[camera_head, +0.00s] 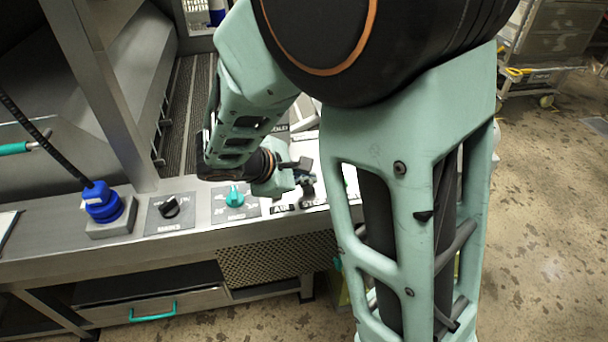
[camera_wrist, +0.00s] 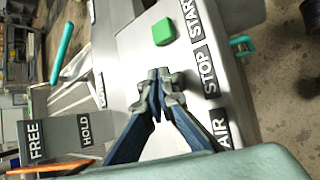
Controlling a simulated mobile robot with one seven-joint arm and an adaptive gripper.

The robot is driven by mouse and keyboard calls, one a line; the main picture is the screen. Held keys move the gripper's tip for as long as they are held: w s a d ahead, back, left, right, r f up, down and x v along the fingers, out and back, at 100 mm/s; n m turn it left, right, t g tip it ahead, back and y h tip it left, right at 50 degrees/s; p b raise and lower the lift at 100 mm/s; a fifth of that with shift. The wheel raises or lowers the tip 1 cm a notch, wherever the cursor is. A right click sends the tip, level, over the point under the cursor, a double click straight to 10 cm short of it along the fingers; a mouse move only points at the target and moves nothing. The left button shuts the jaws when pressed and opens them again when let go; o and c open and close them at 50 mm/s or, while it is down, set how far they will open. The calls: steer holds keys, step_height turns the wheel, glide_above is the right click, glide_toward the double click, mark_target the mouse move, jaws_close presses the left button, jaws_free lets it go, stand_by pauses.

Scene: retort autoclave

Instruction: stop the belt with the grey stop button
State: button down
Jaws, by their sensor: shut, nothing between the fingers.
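The panel has a STOP label (camera_wrist: 208,72) in the wrist view, between the START and AIR labels. My gripper (camera_wrist: 158,84) is shut and empty, with its grey fingertips together over the panel, level with the STOP label. The grey stop button cannot be told apart from the fingertips and seems hidden behind them; I cannot tell whether they touch it. A green button (camera_wrist: 163,31) stands beside the START label, clear of the fingers. In the head view my gripper (camera_head: 305,188) is low over the panel near the STOP label. A dark ridged strip (camera_head: 184,125), possibly the belt, lies behind.
Left along the panel are a teal dial (camera_head: 235,195), a black dial (camera_head: 170,207) and a blue knob (camera_head: 102,203). A FREE/HOLD plate (camera_wrist: 62,138) lies left in the wrist view. Open floor (camera_head: 545,220) is at the right.

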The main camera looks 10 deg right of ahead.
mark_target(307, 187)
steer(key=shift+f+b, duration=0.5)
steer(key=shift+b, duration=0.05)
stand_by(0.5)
stand_by(0.4)
steer(key=shift+r+p, duration=0.75)
steer(key=shift+r, duration=0.2)
step_height(307, 187, up, 5)
steer(key=p, duration=0.4)
stand_by(0.5)
